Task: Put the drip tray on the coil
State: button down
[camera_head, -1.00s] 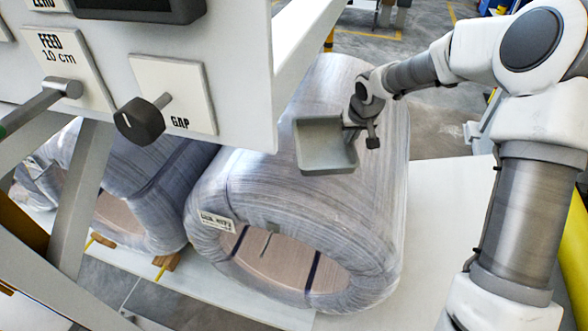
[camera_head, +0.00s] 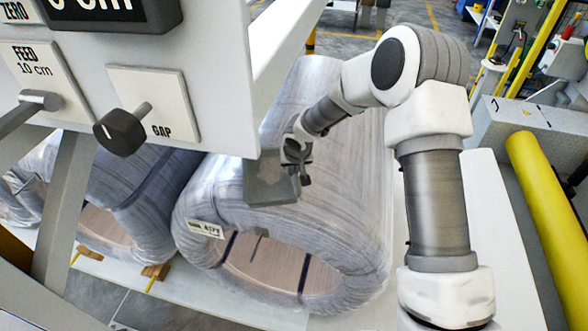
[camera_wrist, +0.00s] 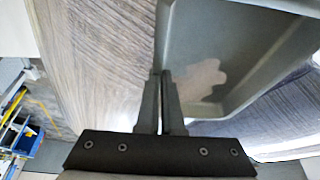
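The drip tray (camera_head: 268,180) is a shallow grey tray with a paler patch on its floor. It also shows in the wrist view (camera_wrist: 235,60). My gripper (camera_head: 298,172) is at the tray's right end in the head view. In the wrist view its two fingers (camera_wrist: 166,90) are close together on the tray's near wall. The coil (camera_head: 345,185) is a large wrapped roll lying on its side, with a label and dark straps. The tray is over the coil's top front part. I cannot tell whether its underside touches the coil.
A second wrapped coil (camera_head: 125,195) lies to the left. A control panel with a GAP knob (camera_head: 120,128) hangs close at the upper left. A yellow cylinder (camera_head: 550,205) and a grey cabinet (camera_head: 530,118) are at the right.

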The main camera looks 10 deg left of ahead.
jog(key=shift+f, duration=0.15)
jog(key=c, duration=1.1)
grip_release()
jog(key=shift+r, duration=0.2)
jog(key=shift+r, duration=0.25)
jog(key=v, duration=1.1)
jog(key=shift+s+d+r, duration=0.1)
jog(key=shift+s+r, duration=0.1)
jog(key=shift+r, duration=0.05)
